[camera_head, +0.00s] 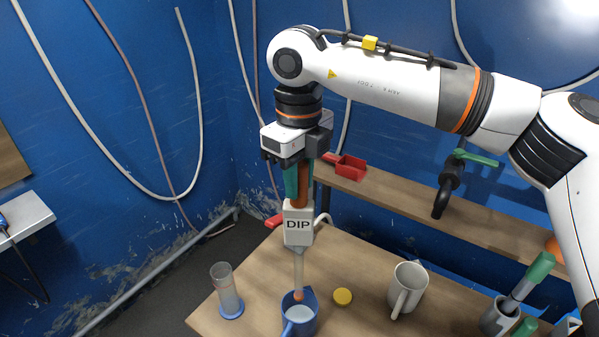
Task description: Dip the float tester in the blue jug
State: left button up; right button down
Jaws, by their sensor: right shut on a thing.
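The float tester (299,226) is a pale grey block marked DIP with a brown-orange handle above it and a clear tube below that ends in an orange tip. My right gripper (299,186) is shut on its handle and holds it upright. The blue jug (311,320) stands on the wooden table at the bottom middle, with pale liquid inside. The tester's orange tip is at the jug's far rim in the picture; I cannot tell whether it is inside the opening or above it. My left gripper is not in view.
A yellow cap (343,296) and a grey-white mug (409,287) stand right of the jug. A clear cylinder with a blue base (231,311) stands left. Green-handled tools (540,268) sit at the right.

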aim_at(300, 237)
jog(key=shift+s+d+f, duration=0.1)
jog(key=shift+f, duration=0.45)
jog(key=shift+f+b, duration=0.7)
jog(key=shift+f, duration=0.1)
jog(key=shift+f+b, duration=4.6)
jog(key=shift+f, duration=0.9)
jog(key=shift+r+p, duration=4.55)
jog(key=shift+r, duration=3.25)
